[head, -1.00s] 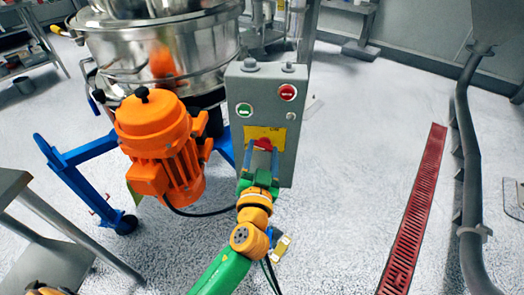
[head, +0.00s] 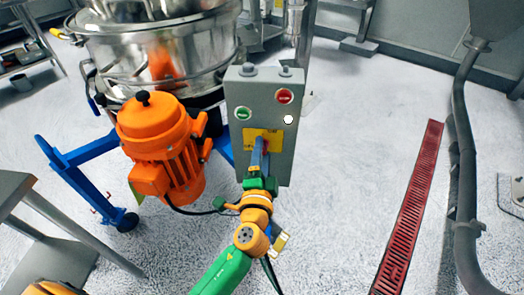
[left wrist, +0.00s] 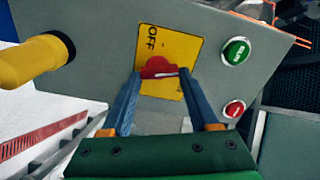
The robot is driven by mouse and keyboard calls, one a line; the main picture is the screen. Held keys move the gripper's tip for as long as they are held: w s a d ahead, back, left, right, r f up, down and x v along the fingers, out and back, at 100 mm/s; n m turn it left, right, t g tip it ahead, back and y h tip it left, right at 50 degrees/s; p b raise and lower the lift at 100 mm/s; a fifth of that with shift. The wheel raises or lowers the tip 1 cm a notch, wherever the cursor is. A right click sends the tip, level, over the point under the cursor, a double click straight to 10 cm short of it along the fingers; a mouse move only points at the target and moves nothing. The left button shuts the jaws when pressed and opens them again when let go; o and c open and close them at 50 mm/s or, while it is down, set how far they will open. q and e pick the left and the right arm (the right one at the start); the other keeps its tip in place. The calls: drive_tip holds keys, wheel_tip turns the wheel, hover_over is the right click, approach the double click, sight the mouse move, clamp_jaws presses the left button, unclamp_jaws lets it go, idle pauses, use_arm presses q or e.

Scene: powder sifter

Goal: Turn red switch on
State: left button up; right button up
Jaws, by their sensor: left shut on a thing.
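The red switch (left wrist: 157,67) sits on a yellow plate (left wrist: 182,49) marked OFF on the grey control box (head: 236,90). In the head view it is mostly hidden behind my fingers. My left gripper (head: 261,146) is at the plate; in the left wrist view its two blue fingers (left wrist: 159,76) are shut on the switch, one at each side. My right gripper is not in view.
A green button (head: 243,113) and a red button (head: 284,96) are above the plate. An orange motor (head: 160,140) and the steel sifter (head: 150,45) stand left of the box. The floor to its right is clear up to a red grate (head: 410,215).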

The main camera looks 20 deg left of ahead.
use_arm(q)
drive_tip(key=shift+f+m+p, duration=0.1)
drive_tip(key=shift+m+p, duration=0.3)
drive_tip(key=shift+m, duration=1.5)
drive_tip(key=o, duration=1.4)
drive_tip(key=b+v, duration=0.1)
drive_tip(key=v, duration=0.6)
